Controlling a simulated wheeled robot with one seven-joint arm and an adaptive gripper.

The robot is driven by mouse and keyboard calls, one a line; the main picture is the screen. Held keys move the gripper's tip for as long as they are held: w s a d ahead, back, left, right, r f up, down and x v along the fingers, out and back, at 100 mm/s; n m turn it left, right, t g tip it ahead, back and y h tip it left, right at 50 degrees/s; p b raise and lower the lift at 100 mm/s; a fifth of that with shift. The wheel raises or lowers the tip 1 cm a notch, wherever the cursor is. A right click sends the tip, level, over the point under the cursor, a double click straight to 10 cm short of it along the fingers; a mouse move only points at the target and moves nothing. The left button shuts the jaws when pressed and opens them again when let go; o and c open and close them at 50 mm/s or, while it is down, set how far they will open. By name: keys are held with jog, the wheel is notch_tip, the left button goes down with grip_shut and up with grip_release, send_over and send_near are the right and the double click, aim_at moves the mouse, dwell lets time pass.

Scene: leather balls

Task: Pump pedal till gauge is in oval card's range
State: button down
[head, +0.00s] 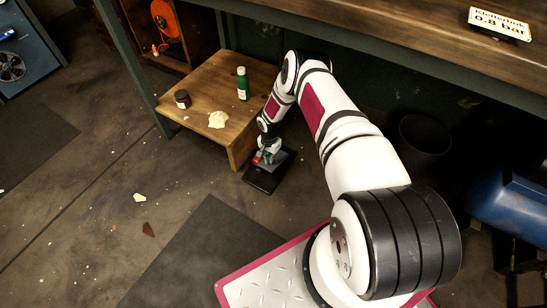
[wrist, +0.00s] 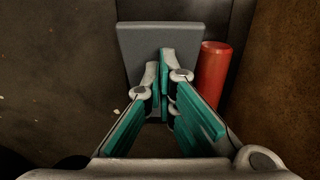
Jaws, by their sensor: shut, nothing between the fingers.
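The foot pump stands on the floor beside the low wooden table, with a dark base plate (head: 262,183) in the head view. In the wrist view its grey pedal plate (wrist: 160,38) lies ahead of my fingertips, with a red cylinder (wrist: 213,75) to the right. My gripper (head: 267,153) points down at the pump; its teal-padded fingers (wrist: 166,60) are shut and empty in the wrist view. I cannot tell whether the fingertips touch the pedal. No gauge face or oval card can be made out.
A rectangular card reading "0.8 bar" (head: 499,23) lies on the workbench (head: 400,35) above. The low table (head: 207,82) holds a green bottle (head: 242,84), a dark jar (head: 182,99) and a pale cloth-like scrap (head: 217,119). The floor to the left is mostly open.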

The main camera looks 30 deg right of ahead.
jog(key=shift+r+p, duration=1.55)
jog(key=shift+r, duration=0.95)
